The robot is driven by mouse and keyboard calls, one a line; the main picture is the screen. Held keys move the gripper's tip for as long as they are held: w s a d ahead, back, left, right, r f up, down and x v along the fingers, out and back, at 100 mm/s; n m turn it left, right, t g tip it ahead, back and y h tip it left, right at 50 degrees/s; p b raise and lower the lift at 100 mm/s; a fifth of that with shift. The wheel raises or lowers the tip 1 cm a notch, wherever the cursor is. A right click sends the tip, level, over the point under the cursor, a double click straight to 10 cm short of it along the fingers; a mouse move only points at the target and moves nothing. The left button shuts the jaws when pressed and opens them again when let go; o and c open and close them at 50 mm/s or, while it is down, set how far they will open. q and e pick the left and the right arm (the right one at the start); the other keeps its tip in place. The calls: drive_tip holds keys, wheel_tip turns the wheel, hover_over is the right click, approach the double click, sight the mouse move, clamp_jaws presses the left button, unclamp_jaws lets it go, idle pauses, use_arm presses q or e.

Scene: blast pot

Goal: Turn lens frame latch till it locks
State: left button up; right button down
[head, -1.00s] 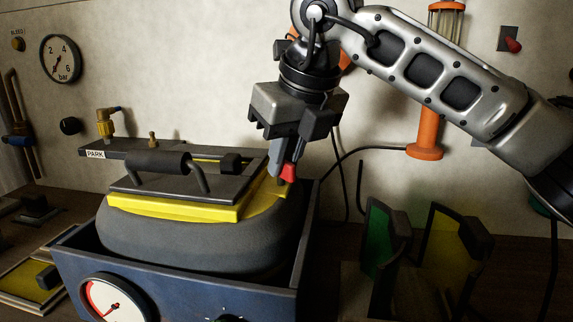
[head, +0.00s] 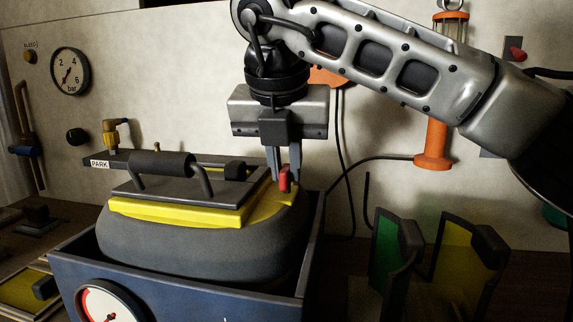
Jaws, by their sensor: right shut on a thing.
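The lens frame is a dark plate with a black bar handle (head: 160,163) over a yellow rim (head: 175,214). It lies on the grey rounded body (head: 195,242) in the blue box. The small red latch (head: 285,178) is at the frame's right rear corner. My right gripper (head: 284,172) points down there, its two narrow fingers shut on the latch. The fingers hide part of the latch, and I cannot tell whether it is locked. My left gripper is not in view.
The blue box (head: 190,302) has raised walls around the body. A park shelf (head: 100,163) with brass fittings is behind it. Green (head: 388,242) and yellow (head: 455,250) panels stand in a rack at the right. Black hoses and an orange cylinder (head: 436,142) are along the wall.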

drive_tip(key=shift+r+m, duration=0.1)
drive_tip(key=shift+m, duration=0.2)
drive_tip(key=c, duration=1.4)
unclamp_jaws()
drive_tip(key=shift+c, duration=0.2)
drive_tip(key=p+v, duration=0.2)
drive_tip(key=v, duration=1.4)
drive_tip(key=shift+a+p, duration=0.25)
drive_tip(key=shift+p, duration=0.1)
